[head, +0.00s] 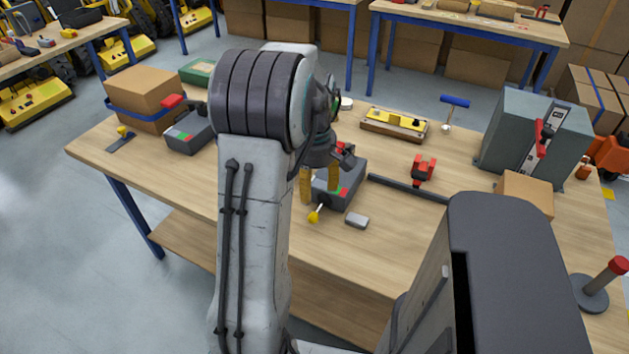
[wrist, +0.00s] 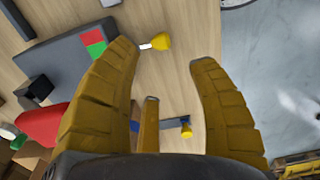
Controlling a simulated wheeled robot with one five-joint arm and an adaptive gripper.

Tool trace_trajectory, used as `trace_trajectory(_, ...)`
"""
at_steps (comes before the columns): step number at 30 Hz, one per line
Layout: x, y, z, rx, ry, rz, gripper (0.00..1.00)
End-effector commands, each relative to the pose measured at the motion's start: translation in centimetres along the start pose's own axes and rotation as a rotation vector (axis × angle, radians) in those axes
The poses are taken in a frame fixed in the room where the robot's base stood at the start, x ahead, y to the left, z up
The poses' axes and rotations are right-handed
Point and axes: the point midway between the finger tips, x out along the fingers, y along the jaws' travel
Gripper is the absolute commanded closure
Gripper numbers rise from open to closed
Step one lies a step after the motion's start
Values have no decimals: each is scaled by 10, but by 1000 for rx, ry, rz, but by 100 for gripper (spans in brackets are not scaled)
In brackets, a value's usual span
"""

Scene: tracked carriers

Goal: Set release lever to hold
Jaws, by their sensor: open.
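A grey box (head: 325,193) with a red and a green patch stands near the table's front, partly hidden by my gripper. It also shows in the wrist view (wrist: 62,62). A short lever with a yellow knob (head: 314,216) sticks out at its front; in the wrist view the knob (wrist: 161,41) has a pale stem beside the patches. I see no label, so I cannot tell which lever position is hold. My gripper (head: 320,182) is open over the box's front side, its yellow fingers apart and empty (wrist: 163,56). The knob appears beyond the fingertips, apart from them.
A similar grey box (head: 187,133) with a red handle stands left, by a cardboard box (head: 145,92). A small grey block (head: 357,220) lies right of the knob. A red clamp-like part (head: 423,168) and large grey cabinet (head: 510,130) stand right. The front-left tabletop is clear.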

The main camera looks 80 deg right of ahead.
Motion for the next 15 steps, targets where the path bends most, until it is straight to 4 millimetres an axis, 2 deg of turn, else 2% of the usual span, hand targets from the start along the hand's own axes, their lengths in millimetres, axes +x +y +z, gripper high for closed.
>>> trace_trajectory(6,-11,0,0,0,0,0,46)
trace_trajectory(15,-12,0,0,0,0,-1,46)
